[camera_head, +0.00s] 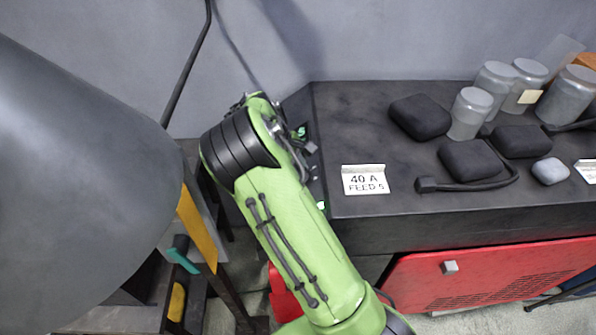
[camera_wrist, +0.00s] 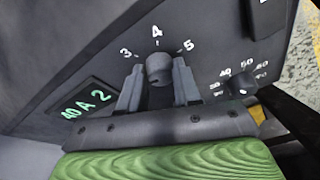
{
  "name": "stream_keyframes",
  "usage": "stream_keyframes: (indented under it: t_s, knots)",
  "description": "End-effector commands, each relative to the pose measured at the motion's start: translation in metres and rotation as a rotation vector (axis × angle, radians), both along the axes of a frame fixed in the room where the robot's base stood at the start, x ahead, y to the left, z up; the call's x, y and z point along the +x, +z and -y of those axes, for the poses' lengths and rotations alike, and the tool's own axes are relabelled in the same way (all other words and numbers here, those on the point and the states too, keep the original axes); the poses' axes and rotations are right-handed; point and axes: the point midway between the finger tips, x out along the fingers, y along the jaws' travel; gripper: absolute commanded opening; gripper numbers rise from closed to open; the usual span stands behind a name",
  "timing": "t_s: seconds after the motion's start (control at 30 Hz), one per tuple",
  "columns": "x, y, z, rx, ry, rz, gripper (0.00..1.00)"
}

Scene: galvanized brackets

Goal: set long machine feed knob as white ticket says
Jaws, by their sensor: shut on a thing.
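The white ticket (camera_head: 365,180) stands on the black machine top in the head view and reads "40 A FEED 5". In the wrist view, a dark round knob (camera_wrist: 159,72) sits on the sloping black panel, under a scale showing 3, 4 and 5. My gripper (camera_wrist: 158,82) is shut on this knob, one finger on each side. I cannot clearly make out the knob's pointer. A display (camera_wrist: 87,103) left of it reads "40 A 2" in green. In the head view, my arm hides the knob and most of the panel.
A second, smaller knob (camera_wrist: 238,84) with its own number scale sits close to the right of my gripper. Black pouches (camera_head: 420,117) and grey jars (camera_head: 470,112) stand on the machine top. A large grey rounded body (camera_head: 80,170) fills the left of the head view.

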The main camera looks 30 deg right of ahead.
Motion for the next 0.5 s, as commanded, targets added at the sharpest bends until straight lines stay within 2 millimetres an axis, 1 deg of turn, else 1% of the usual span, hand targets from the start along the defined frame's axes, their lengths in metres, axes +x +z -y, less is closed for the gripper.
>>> stream_keyframes:
  t_s: [0.5]
  knots:
    - [-0.0019, -0.0029, -0.0021, -0.116, -0.380, 0.280, 0.02]
